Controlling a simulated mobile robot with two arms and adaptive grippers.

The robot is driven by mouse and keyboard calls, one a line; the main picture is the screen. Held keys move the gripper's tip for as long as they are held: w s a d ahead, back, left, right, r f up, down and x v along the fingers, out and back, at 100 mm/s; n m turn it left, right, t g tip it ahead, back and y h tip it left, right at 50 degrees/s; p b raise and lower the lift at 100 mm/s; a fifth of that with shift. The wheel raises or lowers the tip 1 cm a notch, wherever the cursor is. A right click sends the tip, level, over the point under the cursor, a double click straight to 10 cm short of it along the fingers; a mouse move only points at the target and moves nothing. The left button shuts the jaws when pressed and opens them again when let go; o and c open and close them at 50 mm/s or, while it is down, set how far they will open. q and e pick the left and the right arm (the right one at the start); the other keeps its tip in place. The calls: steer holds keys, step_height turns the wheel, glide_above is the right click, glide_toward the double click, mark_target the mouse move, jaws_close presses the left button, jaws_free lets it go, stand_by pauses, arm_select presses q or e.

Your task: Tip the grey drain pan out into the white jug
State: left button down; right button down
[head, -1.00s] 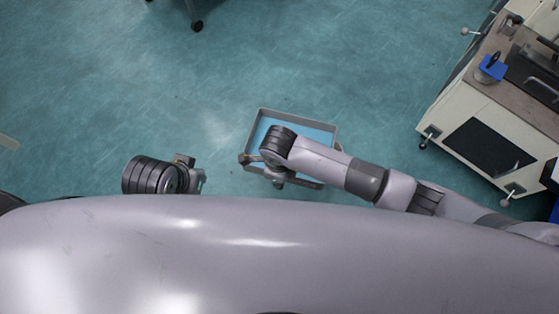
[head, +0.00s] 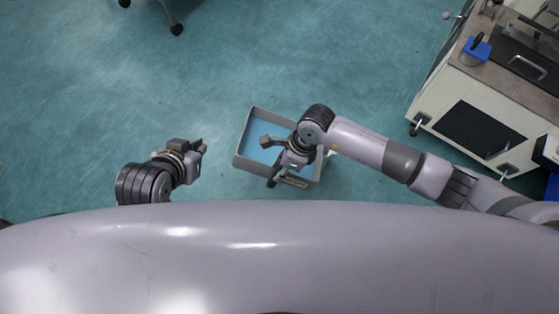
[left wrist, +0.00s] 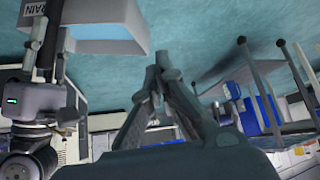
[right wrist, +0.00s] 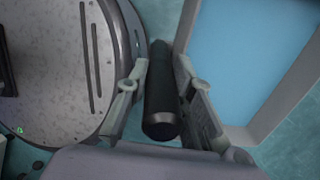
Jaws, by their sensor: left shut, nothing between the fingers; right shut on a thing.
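The grey drain pan (head: 242,142), a rectangular tray with a light blue inside, is low in front of me in the head view. Its outer wall with part of a "DRAIN" label also shows in the left wrist view (left wrist: 138,25). My right gripper (head: 273,160) is over the pan's front part. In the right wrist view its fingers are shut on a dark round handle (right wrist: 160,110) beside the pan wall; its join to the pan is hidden. My left gripper (head: 200,148) is shut and empty, left of the pan. I cannot make out the white jug.
A cream cabinet (head: 490,120) with equipment on top stands at the right. A wheeled stand's leg (head: 167,14) shows at the top left. The green floor between is clear. Dark-legged furniture (left wrist: 262,75) shows in the left wrist view.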

steer(key=shift+w+d+f+y+b, duration=0.1)
steer(key=shift+w+d+y+b, duration=0.2)
steer(key=shift+d+y+b, duration=0.3)
arm_select(q)
steer(key=w+d+r+t+h, duration=0.1)
steer(key=w+d+r+t, duration=0.1)
steer(key=w+r+t, duration=0.1)
steer(key=shift+w+r+t, duration=0.4)
steer(key=shift+w+r, duration=0.2)
steer(key=shift+w, duration=0.65)
arm_select(e)
steer(key=shift+a, duration=0.15)
arm_select(q)
steer(key=shift+w+d+r, duration=0.1)
steer(key=shift+w+r, duration=0.05)
arm_select(e)
steer(key=shift+g, duration=0.3)
